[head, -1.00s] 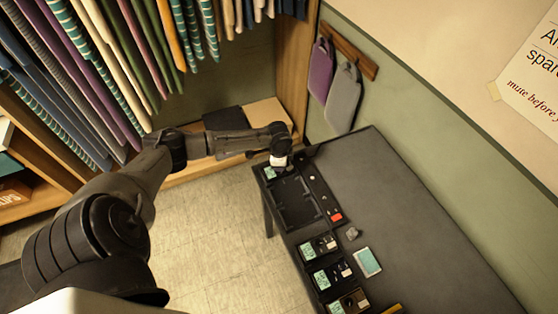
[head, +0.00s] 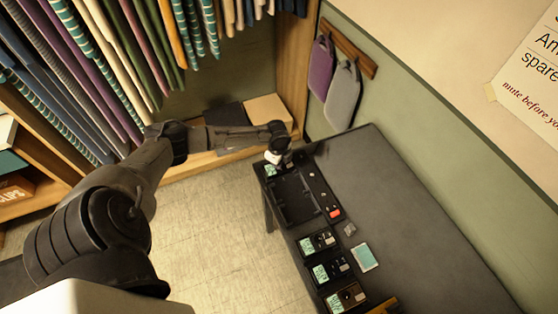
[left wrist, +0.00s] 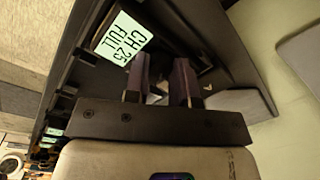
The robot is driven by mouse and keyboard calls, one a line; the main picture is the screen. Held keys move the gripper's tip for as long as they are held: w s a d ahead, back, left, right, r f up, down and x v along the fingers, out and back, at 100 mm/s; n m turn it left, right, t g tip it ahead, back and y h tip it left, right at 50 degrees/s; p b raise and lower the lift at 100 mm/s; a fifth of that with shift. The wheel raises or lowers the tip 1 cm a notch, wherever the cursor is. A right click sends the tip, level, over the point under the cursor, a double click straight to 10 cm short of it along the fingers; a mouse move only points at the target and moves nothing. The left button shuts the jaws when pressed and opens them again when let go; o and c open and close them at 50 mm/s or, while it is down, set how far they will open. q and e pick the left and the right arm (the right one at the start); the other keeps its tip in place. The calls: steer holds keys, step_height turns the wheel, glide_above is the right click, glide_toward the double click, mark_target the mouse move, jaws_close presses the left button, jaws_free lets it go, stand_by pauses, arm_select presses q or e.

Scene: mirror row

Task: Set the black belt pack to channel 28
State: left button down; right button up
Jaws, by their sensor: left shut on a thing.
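A black belt pack (left wrist: 95,45) with a pale green display fills the upper middle of the left wrist view. The display (left wrist: 124,40) reads "CH 25 FULL". In the head view its lit screen (head: 270,170) shows at the far end of the dark rack on the table. My left gripper (left wrist: 160,82) is down at this pack, beside the display, with its fingers shut on a small part, likely a knob, mostly hidden between them. In the head view the left gripper (head: 277,164) covers part of the pack. My right gripper is in neither view.
Several other packs with lit screens, one here (head: 318,243), line the near left edge of the dark table (head: 400,215). An empty black tray (head: 293,199), a red item (head: 334,212) and a pale green card (head: 365,257) lie there. The table's right side is clear.

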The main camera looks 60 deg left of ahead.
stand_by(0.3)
arm_select(q)
steer(key=c, duration=0.9)
jaws_free()
steer(key=shift+c, duration=0.2)
step_height(320, 180, up, 14)
steer(key=shift+s+d+b, duration=0.2)
steer(key=shift+s+b, duration=0.2)
steer(key=shift+b, duration=0.05)
steer(key=shift+f, duration=0.15)
